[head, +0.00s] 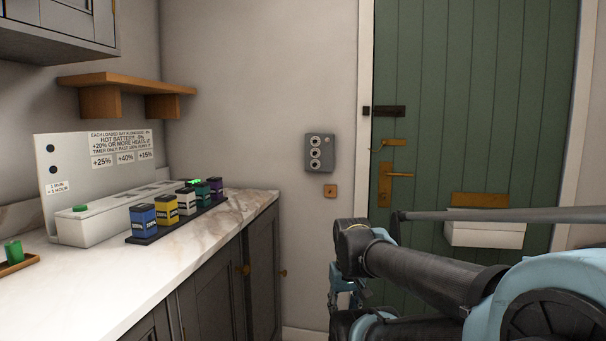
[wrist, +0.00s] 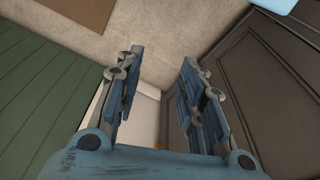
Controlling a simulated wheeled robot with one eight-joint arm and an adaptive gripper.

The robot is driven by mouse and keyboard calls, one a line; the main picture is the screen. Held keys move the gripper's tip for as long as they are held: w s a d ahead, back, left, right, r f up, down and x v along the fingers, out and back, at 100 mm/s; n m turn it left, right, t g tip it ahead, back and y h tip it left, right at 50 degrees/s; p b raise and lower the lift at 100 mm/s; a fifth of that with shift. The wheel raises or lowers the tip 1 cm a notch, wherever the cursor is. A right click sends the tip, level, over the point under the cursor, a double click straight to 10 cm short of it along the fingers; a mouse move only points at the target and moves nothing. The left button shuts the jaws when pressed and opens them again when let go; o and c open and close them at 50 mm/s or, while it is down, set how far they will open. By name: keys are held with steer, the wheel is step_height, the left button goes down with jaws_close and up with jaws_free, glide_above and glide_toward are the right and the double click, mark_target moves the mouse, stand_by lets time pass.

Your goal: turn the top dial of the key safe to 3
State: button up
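The key safe (head: 320,153) is a grey box on the wall between the counter and the green door. It carries three round dials in a column; the top dial (head: 315,141) is too small for me to read its setting. My gripper (wrist: 155,85) shows in the wrist view with its two fingers apart and nothing between them. In the head view my gripper (head: 343,298) is low, below and a little right of the key safe, well apart from it and partly hidden by my arm. The key safe is not recognisable in the wrist view.
A marble counter (head: 110,285) on the left holds a charger box (head: 95,222) and a row of coloured batteries (head: 188,201). A green door (head: 470,90) with a brass handle (head: 398,175) and a letter cage (head: 485,234) stands at right.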

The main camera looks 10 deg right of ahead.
mark_target(314, 142)
steer(key=shift+w, duration=0.4)
steer(key=shift+r, duration=0.1)
steer(key=w+d+r+m+t+h, duration=0.3)
steer(key=w+d+r, duration=0.1)
steer(key=w+r, duration=0.6)
steer(key=w+d+r+m+t+h, duration=0.2)
steer(key=w+d+r+t+h, duration=0.15)
steer(key=w+r, duration=0.7)
steer(key=w+a+r+t+y, duration=0.1)
steer(key=w+a+r+t, duration=0.4)
steer(key=w+r, duration=0.5)
steer(key=w+a+r+t+y, duration=0.1)
steer(key=w+a+r+t, duration=0.3)
steer(key=w+a+r, duration=0.45)
steer(key=shift+h, duration=0.25)
steer(key=x, duration=0.6)
steer(key=r+x, duration=0.1)
steer(key=x, duration=0.5)
steer(key=d+x, duration=0.1)
steer(key=x, duration=0.5)
steer(key=shift+s+r, duration=0.1)
steer(key=shift+r, duration=0.05)
